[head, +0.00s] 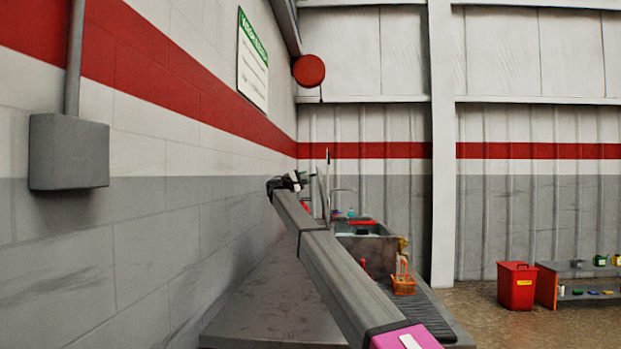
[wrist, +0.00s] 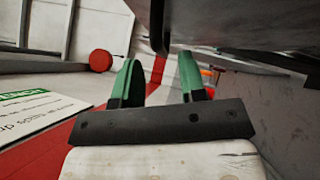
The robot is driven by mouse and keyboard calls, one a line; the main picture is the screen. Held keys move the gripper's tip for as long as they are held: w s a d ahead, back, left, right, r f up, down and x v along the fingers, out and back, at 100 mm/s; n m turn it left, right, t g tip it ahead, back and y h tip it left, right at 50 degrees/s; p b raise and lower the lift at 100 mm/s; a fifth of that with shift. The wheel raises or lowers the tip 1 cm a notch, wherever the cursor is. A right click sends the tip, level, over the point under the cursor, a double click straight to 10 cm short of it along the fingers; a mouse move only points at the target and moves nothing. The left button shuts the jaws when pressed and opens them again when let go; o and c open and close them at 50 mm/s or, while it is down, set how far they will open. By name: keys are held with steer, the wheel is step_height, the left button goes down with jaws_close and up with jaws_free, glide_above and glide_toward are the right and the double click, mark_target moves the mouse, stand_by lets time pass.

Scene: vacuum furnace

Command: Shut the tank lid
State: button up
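The grey tank (head: 372,251) stands at the far end of the counter, by the left wall, with its top open. A thin upright grey panel (head: 325,192), which looks like its lid, stands raised at the tank's left side. My gripper (head: 290,181) is just left of this panel, between it and the wall. In the wrist view my gripper (wrist: 160,82) has its two green fingers apart, with nothing between them. A large dark surface (wrist: 235,22), probably the lid, fills the upper right there. I cannot tell whether a finger touches it. My arm hides part of the tank.
The counter (head: 265,308) runs along the left wall. An orange basket (head: 403,283) stands on it, right of my arm. A grey wall box (head: 68,152) juts out at left. A red bin (head: 516,286) and low shelf (head: 575,284) stand on the floor at right.

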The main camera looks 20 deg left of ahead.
steer(key=x, duration=0.4)
steer(key=shift+w+r, duration=0.1)
steer(key=shift+w, duration=0.1)
steer(key=shift+d, duration=0.1)
jaws_close()
steer(key=shift+d, duration=0.15)
